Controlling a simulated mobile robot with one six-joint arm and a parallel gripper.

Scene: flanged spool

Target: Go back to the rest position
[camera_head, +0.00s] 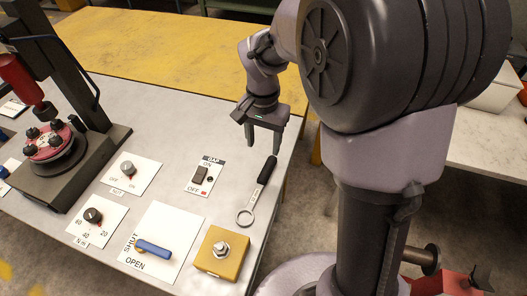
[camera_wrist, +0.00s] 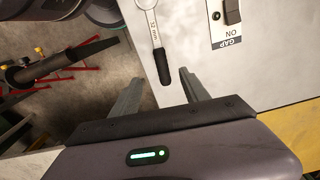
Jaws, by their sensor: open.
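My gripper (camera_head: 264,135) is open and empty. In the head view it hangs above the far right part of the grey table (camera_head: 178,122), with its fingers pointing down. In the wrist view its two fingers (camera_wrist: 160,95) are spread apart with nothing between them. A ring wrench (camera_head: 257,192) with a black handle lies on the table in front of the gripper. It also shows in the wrist view (camera_wrist: 156,40), beyond the fingers and apart from them.
A press-like machine (camera_head: 60,145) with a red part stands on the left. Control panels (camera_head: 130,175) with knobs, a GAP switch (camera_head: 202,175), a blue lever (camera_head: 154,250) and a yellow block with a nut (camera_head: 217,254) sit on the table. A yellow table (camera_head: 165,50) lies behind.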

